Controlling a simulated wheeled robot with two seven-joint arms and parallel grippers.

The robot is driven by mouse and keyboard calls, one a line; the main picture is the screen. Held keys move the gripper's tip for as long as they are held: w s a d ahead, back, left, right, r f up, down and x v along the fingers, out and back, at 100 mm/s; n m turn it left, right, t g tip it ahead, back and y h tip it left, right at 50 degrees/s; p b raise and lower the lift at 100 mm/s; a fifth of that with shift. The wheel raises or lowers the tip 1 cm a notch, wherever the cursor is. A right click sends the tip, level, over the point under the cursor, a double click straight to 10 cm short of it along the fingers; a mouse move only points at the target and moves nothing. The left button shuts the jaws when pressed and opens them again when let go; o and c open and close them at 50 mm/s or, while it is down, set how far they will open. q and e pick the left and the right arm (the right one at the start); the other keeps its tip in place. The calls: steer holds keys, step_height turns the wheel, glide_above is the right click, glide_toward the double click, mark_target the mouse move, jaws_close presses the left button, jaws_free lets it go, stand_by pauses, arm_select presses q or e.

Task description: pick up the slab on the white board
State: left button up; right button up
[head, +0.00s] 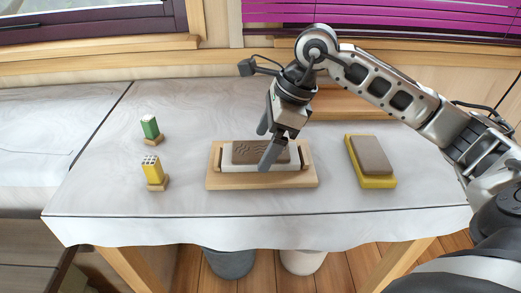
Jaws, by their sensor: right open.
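A brown slab (243,154) with wavy marks on its top lies on a white board (232,168), which sits on a light wooden base (221,182) in the middle of the table. My right gripper (266,146) is over the slab, pointing down, with its fingers apart. One finger shows at the slab's far edge and the other crosses in front of its right half, hiding part of it. I cannot tell whether the fingers touch the slab. My left gripper is out of view.
A second brown slab (371,155) lies on a yellow board (378,183) at the right. A wooden board (350,106) lies behind my right arm. The table's (110,192) front left is clear.

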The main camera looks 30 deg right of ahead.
steer(key=shift+w+a+f, duration=0.15)
steer(key=shift+a+f, duration=0.05)
steer(key=shift+f, duration=0.45)
steer(key=c, duration=1.3)
steer(key=shift+r, duration=0.1)
